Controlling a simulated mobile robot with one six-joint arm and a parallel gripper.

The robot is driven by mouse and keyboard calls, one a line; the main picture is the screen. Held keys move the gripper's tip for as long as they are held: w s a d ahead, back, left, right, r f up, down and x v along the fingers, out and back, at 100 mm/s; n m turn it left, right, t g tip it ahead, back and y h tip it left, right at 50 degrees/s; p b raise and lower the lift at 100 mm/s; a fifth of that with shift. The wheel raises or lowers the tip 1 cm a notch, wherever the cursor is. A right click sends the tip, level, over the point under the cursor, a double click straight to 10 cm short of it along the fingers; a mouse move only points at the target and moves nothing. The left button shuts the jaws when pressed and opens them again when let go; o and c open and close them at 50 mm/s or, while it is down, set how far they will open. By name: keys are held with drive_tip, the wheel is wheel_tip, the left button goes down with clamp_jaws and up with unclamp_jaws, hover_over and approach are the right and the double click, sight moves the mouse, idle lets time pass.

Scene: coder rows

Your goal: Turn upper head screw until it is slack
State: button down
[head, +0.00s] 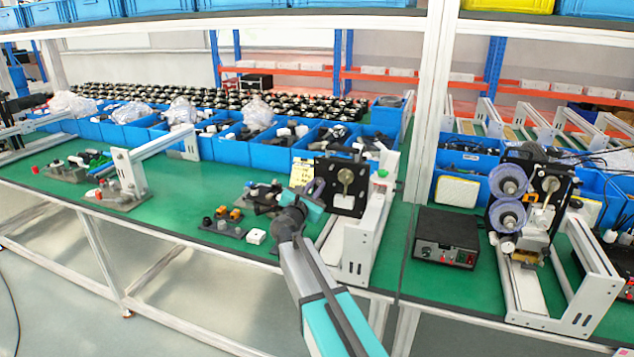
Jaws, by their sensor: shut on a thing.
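A black coder head plate (342,198) with a brass-coloured round part (345,176) stands on a grey metal frame (362,238) right of the middle. My gripper (317,189) is at the left side of this plate, at about the height of the brass part. It is shut on a small part there, which fits the upper head screw. The screw itself is hidden by my gripper and too small to make out. My teal and grey arm comes up from the bottom of the view and covers the lower left of the frame.
A second coder with two purple-grey reels (507,198) stands at the right, beside a black control box (445,238). Blue bins (270,154) line the back of the green bench (175,213). A white upright post (428,105) rises right of the plate.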

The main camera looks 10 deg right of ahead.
drive_tip(key=shift+r+n+p, duration=0.15)
drive_tip(key=shift+n+p, duration=2.75)
drive_tip(key=shift+p, duration=0.65)
drive_tip(key=n+p, duration=0.2)
drive_tip(key=p, duration=0.1)
drive_tip(key=shift+n, duration=0.3)
drive_tip(key=shift+p, duration=0.35)
drive_tip(key=shift+n, duration=0.3)
drive_tip(key=c, duration=1.8)
unclamp_jaws()
drive_tip(key=shift+f+b, duration=0.3)
drive_tip(key=shift+b, duration=0.15)
